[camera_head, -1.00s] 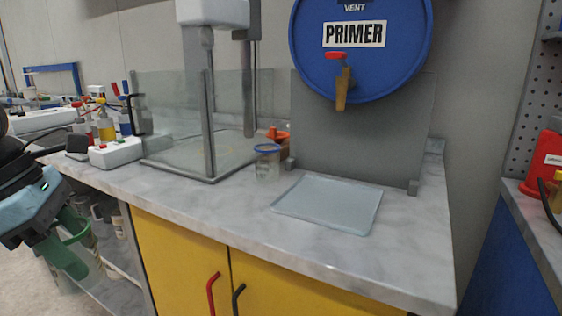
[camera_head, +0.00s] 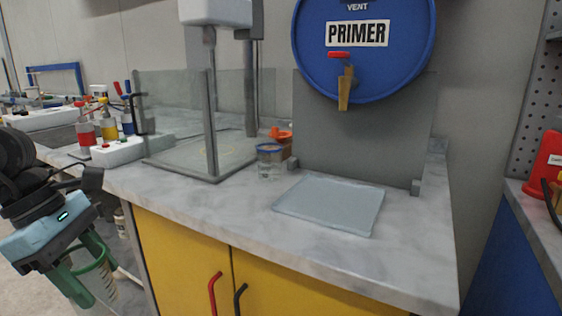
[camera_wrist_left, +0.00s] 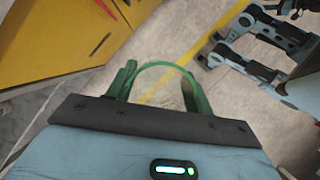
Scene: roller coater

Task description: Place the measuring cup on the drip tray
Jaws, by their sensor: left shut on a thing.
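The measuring cup (camera_head: 104,288) is clear with a green rim and hangs at the lower left in the head view, off the bench's left front side. My left gripper (camera_head: 88,270) is shut on it, with green fingers at the rim. In the left wrist view the green rim (camera_wrist_left: 160,66) arcs between the fingers; the cup's body is hard to make out there. The drip tray (camera_head: 328,204) is a flat, pale grey, empty sheet on the bench below the primer drum's tap, well to the right of the cup.
The blue primer drum (camera_head: 362,60) with its tap stands over the tray. A blue-rimmed jar (camera_head: 270,162) and an orange item (camera_head: 281,136) sit left of the tray. A glass-screened stand (camera_head: 208,160) is further left. The marble bench front (camera_head: 240,210) is clear.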

